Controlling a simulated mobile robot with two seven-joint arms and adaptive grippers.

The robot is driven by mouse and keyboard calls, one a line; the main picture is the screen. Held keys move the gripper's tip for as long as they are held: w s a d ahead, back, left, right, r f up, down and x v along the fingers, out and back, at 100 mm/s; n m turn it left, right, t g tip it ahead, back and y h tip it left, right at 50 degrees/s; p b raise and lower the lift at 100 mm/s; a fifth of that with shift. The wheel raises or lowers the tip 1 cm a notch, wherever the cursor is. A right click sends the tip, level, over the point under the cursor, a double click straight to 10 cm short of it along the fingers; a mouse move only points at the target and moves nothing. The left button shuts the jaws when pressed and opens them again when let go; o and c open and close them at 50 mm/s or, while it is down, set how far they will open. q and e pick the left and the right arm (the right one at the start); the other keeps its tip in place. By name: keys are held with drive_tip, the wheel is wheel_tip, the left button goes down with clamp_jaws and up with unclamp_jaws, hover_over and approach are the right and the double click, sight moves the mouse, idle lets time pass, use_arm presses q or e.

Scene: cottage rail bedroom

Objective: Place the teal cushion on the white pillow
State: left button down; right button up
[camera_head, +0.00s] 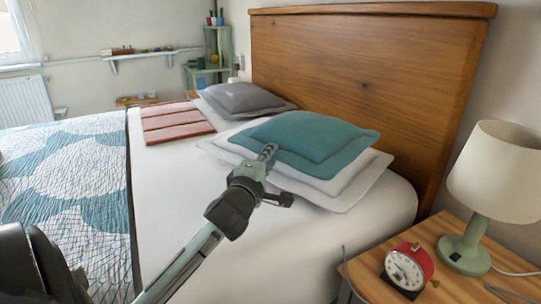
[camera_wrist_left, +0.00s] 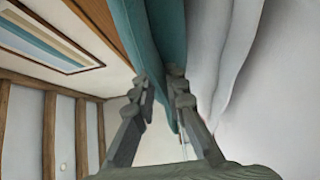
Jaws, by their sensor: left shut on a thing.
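The teal cushion (camera_head: 312,140) lies flat on top of the white pillow (camera_head: 365,182) near the headboard. The pillow's white edges show in front of it and on both sides. My left gripper (camera_head: 271,165) is at the cushion's near left edge, shut on it. In the left wrist view the teal cushion (camera_wrist_left: 160,38) runs in between the fingertips (camera_wrist_left: 166,88), with the white pillow (camera_wrist_left: 212,50) right beside it. The covered middle of the pillow is hidden. My right gripper is not in view.
The wooden headboard (camera_head: 370,75) rises behind the pillows. A nightstand (camera_head: 448,285) at right holds a lamp (camera_head: 497,175) and a red alarm clock (camera_head: 408,268).

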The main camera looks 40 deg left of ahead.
use_arm(q)
drive_tip(key=shift+f, duration=0.15)
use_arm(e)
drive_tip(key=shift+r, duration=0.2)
use_arm(q)
drive_tip(key=c, duration=1.6)
unclamp_jaws()
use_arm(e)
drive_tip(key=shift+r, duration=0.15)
use_arm(q)
drive_tip(key=shift+o, duration=0.2)
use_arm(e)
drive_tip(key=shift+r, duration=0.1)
use_arm(q)
drive_tip(key=shift+r, duration=0.4)
drive_tip(key=shift+s+d+f, duration=0.2)
drive_tip(key=shift+s+f, duration=0.05)
drive_tip(key=shift+s, duration=0.25)
drive_tip(key=v, duration=1.1)
drive_tip(key=shift+r, duration=0.15)
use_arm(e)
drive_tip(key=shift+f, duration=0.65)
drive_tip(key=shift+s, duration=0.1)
